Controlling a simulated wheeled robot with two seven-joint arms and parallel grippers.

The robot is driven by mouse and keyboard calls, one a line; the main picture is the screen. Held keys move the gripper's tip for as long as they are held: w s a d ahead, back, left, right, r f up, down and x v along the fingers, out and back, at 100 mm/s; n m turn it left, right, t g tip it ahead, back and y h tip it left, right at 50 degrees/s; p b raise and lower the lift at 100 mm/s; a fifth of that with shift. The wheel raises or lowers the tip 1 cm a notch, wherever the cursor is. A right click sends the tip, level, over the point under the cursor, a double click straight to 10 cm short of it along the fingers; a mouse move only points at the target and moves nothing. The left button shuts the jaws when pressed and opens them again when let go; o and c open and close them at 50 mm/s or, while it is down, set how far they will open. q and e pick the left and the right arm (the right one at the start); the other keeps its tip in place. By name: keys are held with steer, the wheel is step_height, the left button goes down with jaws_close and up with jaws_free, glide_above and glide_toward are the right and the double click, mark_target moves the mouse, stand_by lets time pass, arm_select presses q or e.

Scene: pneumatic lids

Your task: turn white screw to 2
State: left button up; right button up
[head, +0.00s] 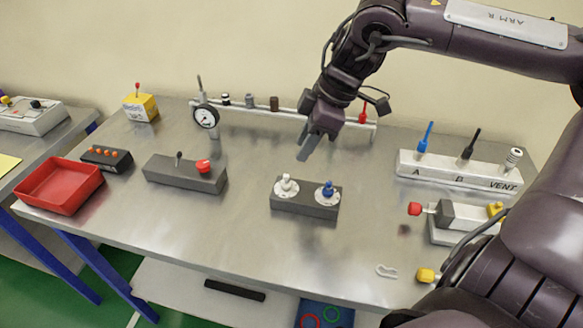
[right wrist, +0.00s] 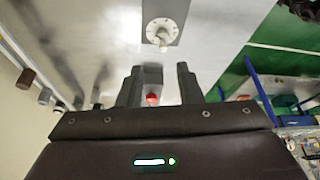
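The white screw (head: 287,183) stands on a numbered white dial on the left of a dark grey block (head: 305,207). A blue screw (head: 328,187) stands on a similar dial to its right. The numbers are too small to read. My right gripper (head: 304,156) is in the air above and behind the block, apart from the white screw. In the right wrist view, its two fingers (right wrist: 159,86) are spread with nothing held, and the white screw (right wrist: 161,34) is beyond the fingertips. My left gripper is not in view.
A grey box with a red knob (head: 203,166) stands left of the block. A gauge (head: 206,117) and a rail (head: 290,112) are behind. A white valve panel (head: 457,173) stands to the right. The table in front of the block is mostly clear.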

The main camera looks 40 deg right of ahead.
mark_target(287, 175)
steer(key=shift+s+x, duration=0.1)
steer(key=shift+x, duration=1.65)
steer(key=shift+s+x, duration=0.15)
steer(key=shift+x, duration=1.6)
steer(key=shift+a, duration=0.2)
steer(key=shift+c, duration=0.4)
jaws_close()
